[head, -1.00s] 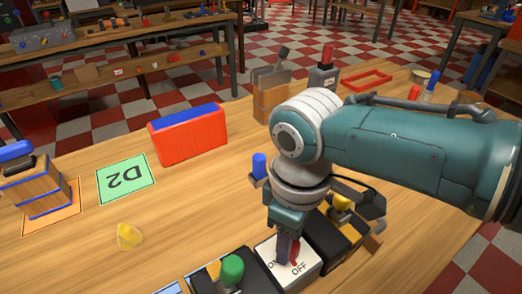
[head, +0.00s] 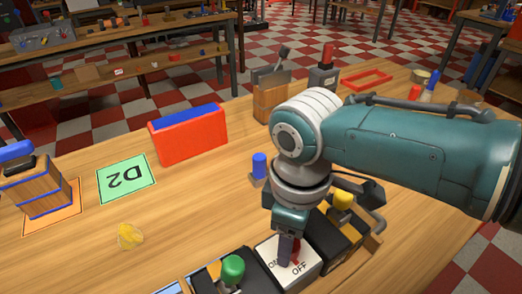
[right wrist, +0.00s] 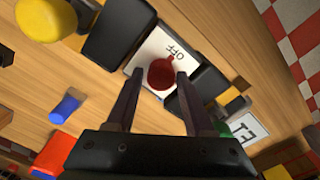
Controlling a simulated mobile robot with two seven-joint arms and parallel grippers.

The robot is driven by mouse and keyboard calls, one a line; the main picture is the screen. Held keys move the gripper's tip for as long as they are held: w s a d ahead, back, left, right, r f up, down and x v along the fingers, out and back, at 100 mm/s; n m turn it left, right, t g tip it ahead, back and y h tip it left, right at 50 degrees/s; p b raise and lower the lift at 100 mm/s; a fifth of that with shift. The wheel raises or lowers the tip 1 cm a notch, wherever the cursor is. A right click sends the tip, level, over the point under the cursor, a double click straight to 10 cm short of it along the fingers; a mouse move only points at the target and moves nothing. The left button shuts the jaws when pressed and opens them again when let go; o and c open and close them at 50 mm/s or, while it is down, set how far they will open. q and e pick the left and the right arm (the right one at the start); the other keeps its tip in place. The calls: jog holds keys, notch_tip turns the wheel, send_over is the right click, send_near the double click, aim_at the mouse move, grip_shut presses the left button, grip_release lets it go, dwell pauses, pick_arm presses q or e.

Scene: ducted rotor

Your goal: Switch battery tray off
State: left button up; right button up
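A white switch panel (head: 276,270) marked ON and OFF sits at the front of the bench, with a red lever (head: 296,249) on it. My right gripper (head: 288,250) points down at the lever from above. In the right wrist view its two fingers are apart, and the red knob (right wrist: 161,74) shows between the fingertips with a gap on each side. The word OFF is readable beside the knob on the panel (right wrist: 148,50). ON is partly covered by a finger in the head view. My left gripper is not in view.
A green-knobbed control (head: 232,268) stands left of the panel and a yellow-knobbed one (head: 342,200) to its right. A blue peg (head: 259,166) stands behind. A red case (head: 188,136), green D2 card (head: 125,178) and yellow lump (head: 130,236) lie left, with bare wood between.

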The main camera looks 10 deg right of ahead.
jog(key=shift+o, duration=1.3)
notch_tip(320, 180, up, 10)
jog(key=p, duration=0.3)
